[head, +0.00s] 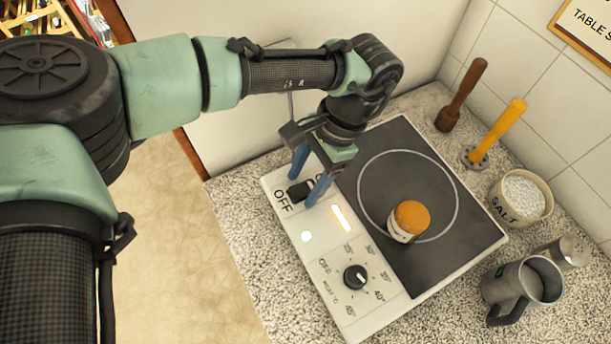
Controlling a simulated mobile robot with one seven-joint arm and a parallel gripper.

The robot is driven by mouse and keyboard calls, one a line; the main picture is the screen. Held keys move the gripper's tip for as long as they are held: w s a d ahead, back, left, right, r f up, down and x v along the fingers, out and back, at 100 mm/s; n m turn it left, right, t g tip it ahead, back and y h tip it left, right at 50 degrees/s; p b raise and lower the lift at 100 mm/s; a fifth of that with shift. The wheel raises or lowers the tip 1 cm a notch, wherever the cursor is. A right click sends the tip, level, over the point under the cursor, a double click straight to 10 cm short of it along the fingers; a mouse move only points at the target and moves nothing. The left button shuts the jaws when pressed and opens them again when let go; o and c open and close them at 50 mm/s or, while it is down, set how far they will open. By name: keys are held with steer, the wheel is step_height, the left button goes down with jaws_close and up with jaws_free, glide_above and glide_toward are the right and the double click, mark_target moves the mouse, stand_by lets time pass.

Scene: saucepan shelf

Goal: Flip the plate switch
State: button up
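The plate (389,282) is a white hot plate with a dark cooking surface (375,185) and a round ring marking. Its black switch (299,190) is at the panel's upper left, beside the word OFF; a second label is partly hidden by my gripper. My gripper (301,193) points down at the switch with its two blue fingers apart. The switch shows between the fingertips; whether they touch it I cannot tell. A pale round light (306,237) and a bright orange-white bar (342,218) show on the panel.
An orange-topped jar (409,219) stands on the cooking surface. A black dial (355,277) is on the panel. Behind and right are a brown-handled tool (461,95), a yellow-handled tool (497,133), a salt bowl (522,197), a metal shaker (570,252) and a metal mug (521,285).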

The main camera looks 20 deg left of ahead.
jaws_close()
steer(key=shift+s+r+t+h+p, duration=0.3)
steer(key=shift+t+h+p, duration=0.1)
steer(key=shift+p, duration=0.85)
steer(key=shift+f+t+p, duration=0.1)
steer(key=shift+t+p, duration=0.2)
steer(key=shift+p, duration=0.15)
steer(key=shift+s+a+f+t+h+p, duration=0.15)
steer(key=shift+t+h+p, duration=0.25)
steer(key=shift+t+h, duration=0.2)
steer(key=shift+s+a+f+t+h+p, duration=0.1)
steer(key=shift+a+t+h+p, duration=0.05)
steer(key=shift+t+h+p, duration=0.35)
steer(key=shift+o, duration=0.3)
jaws_free()
steer(key=shift+w, duration=0.1)
